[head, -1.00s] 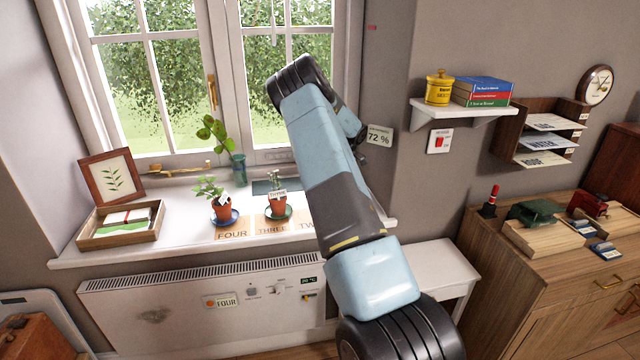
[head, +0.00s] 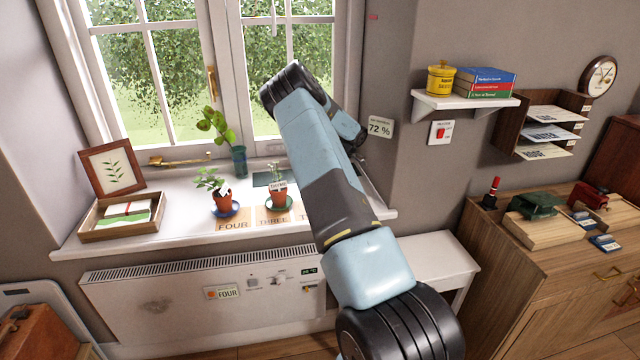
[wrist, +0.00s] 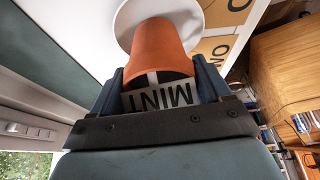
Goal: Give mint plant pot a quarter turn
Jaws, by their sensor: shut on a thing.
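In the wrist view the mint pot (wrist: 160,48) is a terracotta pot with an upside-down MINT label (wrist: 157,98). It stands over a round white saucer (wrist: 128,22). My gripper (wrist: 162,80) is shut on the pot, with a dark finger on each side of it. The plant's leaves are not visible. In the head view my arm hides the gripper and the mint pot.
On the sill, a potted plant (head: 223,201) stands on a blue saucer by the FOUR card (head: 233,225). Another labelled pot (head: 278,197) stands on a green saucer by the THREE card (head: 272,221), close to my arm.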

